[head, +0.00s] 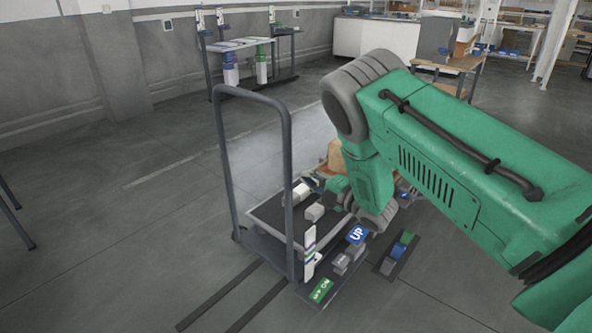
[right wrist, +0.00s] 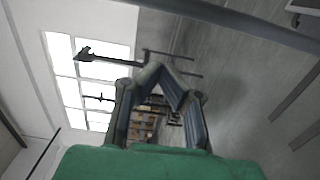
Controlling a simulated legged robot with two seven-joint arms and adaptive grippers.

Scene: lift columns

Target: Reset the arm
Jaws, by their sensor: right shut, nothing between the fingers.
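My green right arm (head: 455,150) comes in from the right in the head view and bends down at its grey elbow. Its wrist folds back to the left, over the cart. The right gripper (head: 306,187) is small and partly hidden there, close above the dark cart platform. In the right wrist view the two grey fingers of this gripper (right wrist: 158,72) come together at the tips, with nothing seen between them. The left arm and gripper are not in view.
A cart with a tall grey handle (head: 218,145) stands just left of the right arm. Near it are a blue UP sign (head: 357,235), a green sign (head: 321,291) and small grey blocks. A wooden table (head: 450,63) stands behind. Floor at left is mostly clear.

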